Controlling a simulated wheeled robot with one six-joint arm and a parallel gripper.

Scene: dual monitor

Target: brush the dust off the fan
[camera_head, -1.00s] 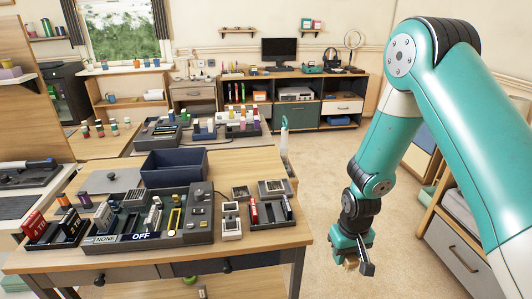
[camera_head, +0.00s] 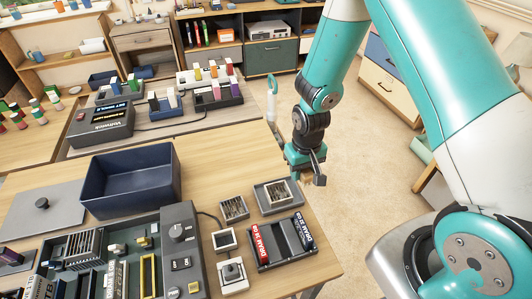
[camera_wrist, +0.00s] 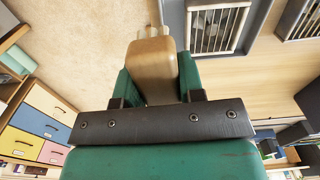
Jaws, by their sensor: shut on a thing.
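My gripper (camera_head: 306,178) is shut on a tan brush (camera_wrist: 152,66) with pale bristles, seen close up in the wrist view. It is off the table's right edge, over the floor, and the brush is clear of everything. Two grey square units with slatted tops are near that edge: one (camera_head: 278,195) sits in a shallow grey tray, the other (camera_head: 233,208) is left of it. The tray unit also shows in the wrist view (camera_wrist: 213,30), just right of the bristles. I cannot tell which is the fan, and dust is too small to make out.
A navy open bin (camera_head: 130,183) stands at the table's back. Bare wood surrounds the bin's right side.

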